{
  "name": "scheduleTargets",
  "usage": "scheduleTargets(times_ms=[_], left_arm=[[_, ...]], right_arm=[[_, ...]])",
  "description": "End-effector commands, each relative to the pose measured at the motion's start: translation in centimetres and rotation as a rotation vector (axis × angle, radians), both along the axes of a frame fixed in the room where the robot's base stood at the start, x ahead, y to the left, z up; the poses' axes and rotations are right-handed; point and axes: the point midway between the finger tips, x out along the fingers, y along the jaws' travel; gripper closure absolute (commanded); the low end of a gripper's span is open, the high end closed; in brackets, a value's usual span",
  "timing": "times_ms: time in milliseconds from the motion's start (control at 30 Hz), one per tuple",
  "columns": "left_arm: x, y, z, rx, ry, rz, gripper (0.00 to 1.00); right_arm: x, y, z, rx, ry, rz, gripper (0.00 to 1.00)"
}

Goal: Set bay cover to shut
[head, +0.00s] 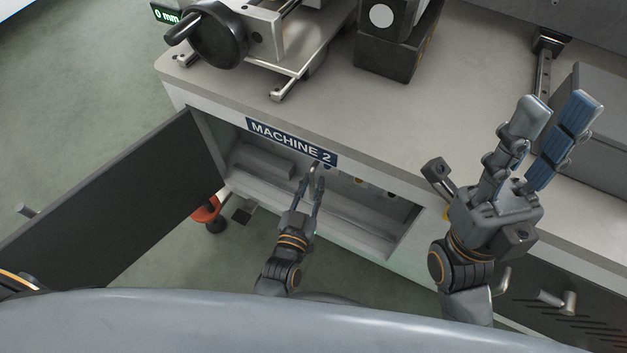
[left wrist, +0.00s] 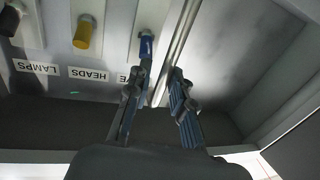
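The bay cover (head: 110,200) is a dark panel on the left in the head view, swung wide open from the left side of the bay under the MACHINE 2 sign (head: 291,142). A small handle (head: 28,211) shows near its outer end. My left gripper (head: 316,180) reaches into the open bay, fingers slightly apart. In the left wrist view the left gripper (left wrist: 158,90) has a clear gap between its fingers, and a blue-ended lever (left wrist: 147,46) shows just beyond the left finger; I cannot tell if they touch. My right gripper (head: 556,102) is open and empty, raised over the worktop.
Inside the bay, a yellow lever (left wrist: 83,32) and a black lever (left wrist: 11,20) sit over labels HEADS and LAMPS. The worktop (head: 440,120) carries a handwheel (head: 220,35) and a grey box (head: 597,110). A red-orange item (head: 206,210) is below the bay's left end.

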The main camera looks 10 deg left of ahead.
Motion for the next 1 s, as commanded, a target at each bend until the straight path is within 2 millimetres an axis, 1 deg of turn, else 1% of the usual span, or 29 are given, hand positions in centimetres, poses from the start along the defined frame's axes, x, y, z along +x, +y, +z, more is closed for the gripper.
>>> scheduleTargets(times_ms=[33,300,400,500,667,1000], left_arm=[[-1.1,0.1,-0.2,0.001,0.006,-0.002,0.79],[-6.9,1.0,-0.2,0.001,0.006,-0.003,0.79],[-8.6,1.2,-0.2,0.002,0.007,-0.003,0.79],[-9.7,1.4,-0.2,0.002,0.005,-0.002,0.79],[-10.6,1.5,-0.1,0.001,0.004,-0.002,0.79],[-10.6,1.5,-0.1,0.000,0.003,-0.002,0.79]], right_arm=[[0.0,0.0,0.0,0.000,0.001,0.000,0.65],[0.0,0.0,0.0,0.000,0.002,0.001,0.65],[0.0,0.0,0.0,-0.001,0.002,0.001,0.65],[0.0,0.0,0.0,-0.001,0.002,0.001,0.65],[0.0,0.0,-0.1,-0.001,0.002,0.001,0.65],[0.0,0.0,-0.1,-0.002,0.003,0.001,0.65]])
